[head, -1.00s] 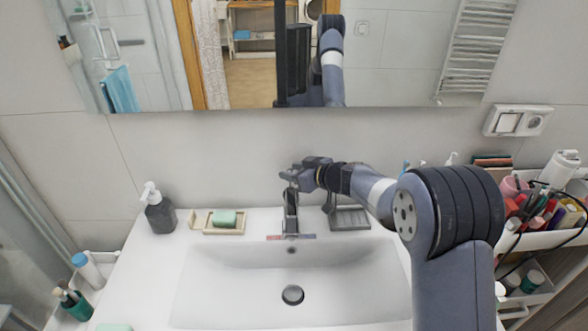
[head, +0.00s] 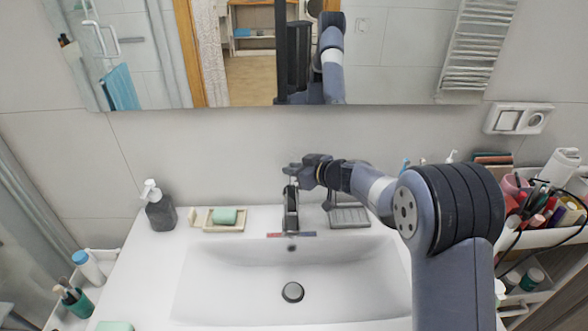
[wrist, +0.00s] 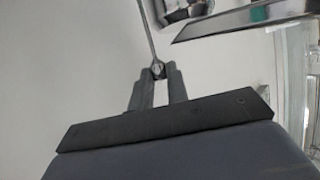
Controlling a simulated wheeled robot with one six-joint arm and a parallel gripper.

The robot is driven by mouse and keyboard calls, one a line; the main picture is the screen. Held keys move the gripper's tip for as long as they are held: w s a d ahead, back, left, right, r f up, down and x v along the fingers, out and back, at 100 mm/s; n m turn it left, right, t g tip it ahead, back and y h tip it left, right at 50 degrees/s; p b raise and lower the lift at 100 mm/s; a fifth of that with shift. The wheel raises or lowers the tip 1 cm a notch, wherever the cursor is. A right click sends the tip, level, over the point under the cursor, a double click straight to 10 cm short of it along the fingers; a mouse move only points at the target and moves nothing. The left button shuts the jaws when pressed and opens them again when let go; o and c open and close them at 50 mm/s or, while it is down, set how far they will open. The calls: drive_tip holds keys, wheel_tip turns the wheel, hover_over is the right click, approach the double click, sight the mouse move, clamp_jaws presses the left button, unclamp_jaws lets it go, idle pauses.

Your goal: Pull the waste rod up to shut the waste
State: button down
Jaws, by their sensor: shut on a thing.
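The waste rod (wrist: 147,30) shows in the wrist view as a thin grey rod. It ends in a small knob (wrist: 158,69) between my fingertips. My gripper (wrist: 158,75) is shut on this knob. In the head view my gripper (head: 290,169) is just above and behind the tap (head: 291,210), and the rod cannot be made out there. The tap also shows in the wrist view (wrist: 240,22), to the right of the rod, apart from my fingers. The waste plug (head: 292,292) is a dark round disc in the drain of the white basin (head: 235,275).
A soap dish (head: 222,227) with green soap and a dark pump bottle (head: 160,211) stand left of the tap. A grey rack (head: 349,217) stands right of it. A mirror (head: 160,60) hangs above. A crowded cart (head: 540,240) is at right.

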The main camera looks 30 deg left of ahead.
drive_tip(key=shift+r+b, duration=1.05)
drive_tip(key=shift+b, duration=0.3)
drive_tip(key=c, duration=1.3)
unclamp_jaws()
drive_tip(key=shift+c, duration=0.2)
drive_tip(key=shift+d, duration=0.15)
drive_tip(key=b+v, duration=0.4)
drive_tip(key=v, duration=0.6)
drive_tip(key=shift+d+r, duration=0.15)
drive_tip(key=shift+d, duration=0.1)
drive_tip(key=shift+s+a, duration=0.1)
